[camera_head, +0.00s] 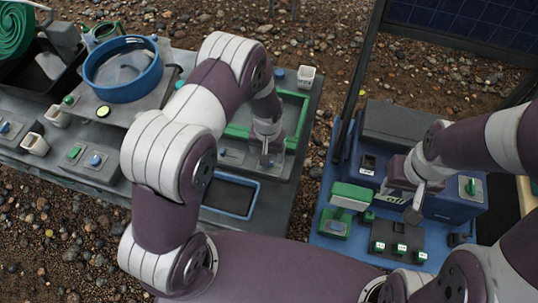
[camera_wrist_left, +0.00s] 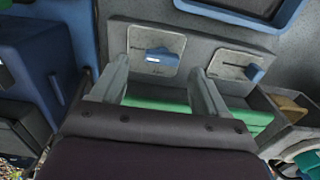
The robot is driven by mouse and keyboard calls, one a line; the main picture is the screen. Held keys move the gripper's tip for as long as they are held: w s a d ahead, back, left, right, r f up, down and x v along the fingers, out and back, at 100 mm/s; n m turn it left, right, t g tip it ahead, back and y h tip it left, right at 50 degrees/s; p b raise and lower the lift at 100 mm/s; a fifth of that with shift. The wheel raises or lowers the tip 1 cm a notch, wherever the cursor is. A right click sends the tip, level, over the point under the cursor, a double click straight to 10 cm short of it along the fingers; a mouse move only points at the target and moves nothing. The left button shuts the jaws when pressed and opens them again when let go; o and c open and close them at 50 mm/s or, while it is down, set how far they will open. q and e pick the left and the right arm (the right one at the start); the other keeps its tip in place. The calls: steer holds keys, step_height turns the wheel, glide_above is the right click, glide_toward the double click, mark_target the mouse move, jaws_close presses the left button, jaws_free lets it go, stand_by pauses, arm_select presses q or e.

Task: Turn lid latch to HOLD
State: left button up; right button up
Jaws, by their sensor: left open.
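In the left wrist view a blue latch handle (camera_wrist_left: 158,56) with a white mark sits on a pale plate. A second blue handle (camera_wrist_left: 254,73) sits on a similar plate to its right. I cannot read the plates' lettering, so I cannot tell which position either is in. My left gripper (camera_wrist_left: 162,72) is open, its fingers on either side of the first handle's plate; contact is not clear. In the head view my left gripper (camera_head: 266,158) is over the grey bench beside the green-framed tray (camera_head: 237,131). My right gripper (camera_head: 413,208) hangs over the blue station; its jaw gap is unclear.
A blue-framed dark panel (camera_head: 249,207) lies in front of the left gripper. A blue round sieve (camera_head: 122,92) stands at the left. The blue station (camera_head: 328,258) carries a green-topped device (camera_head: 350,193) and a switch box (camera_head: 398,240). Gravel lies between bench and station.

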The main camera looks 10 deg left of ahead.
arm_select(q)
step_height(320, 180, down, 3)
steer(key=shift+r, duration=0.1)
steer(key=shift+s+a+f, duration=0.15)
steer(key=shift+a+f, duration=0.05)
steer(key=shift+f, duration=0.15)
steer(key=shift+d, duration=0.1)
steer(key=shift+c, duration=1.3)
steer(key=c, duration=0.8)
